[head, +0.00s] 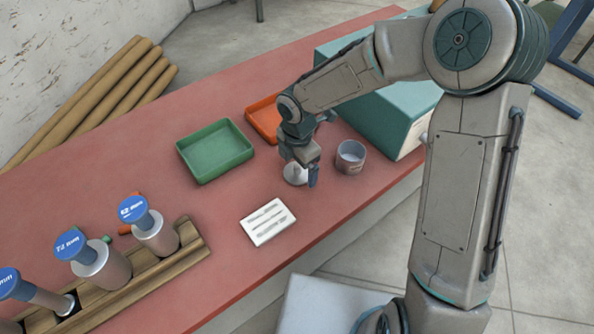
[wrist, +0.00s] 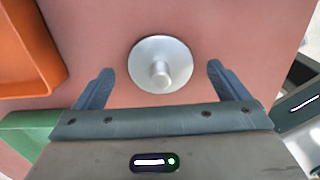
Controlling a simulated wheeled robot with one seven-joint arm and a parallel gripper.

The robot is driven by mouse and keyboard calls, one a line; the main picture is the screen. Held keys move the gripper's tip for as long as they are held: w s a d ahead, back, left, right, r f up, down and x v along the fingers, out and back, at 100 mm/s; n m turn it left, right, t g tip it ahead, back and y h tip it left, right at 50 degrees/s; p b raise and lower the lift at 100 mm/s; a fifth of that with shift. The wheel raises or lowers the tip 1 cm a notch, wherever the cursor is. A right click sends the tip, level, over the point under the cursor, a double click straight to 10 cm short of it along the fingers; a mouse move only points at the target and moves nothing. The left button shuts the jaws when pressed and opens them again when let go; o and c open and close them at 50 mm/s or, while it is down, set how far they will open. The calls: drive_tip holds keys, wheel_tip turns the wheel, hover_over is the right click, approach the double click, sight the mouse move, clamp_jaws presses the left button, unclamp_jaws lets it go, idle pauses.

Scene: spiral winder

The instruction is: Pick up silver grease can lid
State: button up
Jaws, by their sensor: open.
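The silver grease can lid (wrist: 177,57) is a round disc with a central knob and lies on the red tabletop, knob up. In the head view the lid (head: 292,176) shows partly behind my gripper (head: 300,180). In the wrist view my gripper (wrist: 155,85) is open, with one finger to each side of the lid and the lid slightly ahead of the fingertips. The fingers do not appear to touch it. The open grey can (head: 350,158) stands just to the right of my gripper in the head view.
A green tray (head: 216,178) and an orange tray (head: 262,135) lie to the left and behind. A teal box (head: 385,115) stands behind the can. A white card (head: 267,222) lies in front. Blue-labelled cylinders sit in a wooden rack (head: 185,240) at front left.

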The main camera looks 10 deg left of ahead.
drive_tip(key=shift+f, duration=0.35)
drive_tip(key=c, duration=1.1)
drive_tip(key=shift+o, duration=0.2)
drive_tip(key=shift+r, duration=0.1)
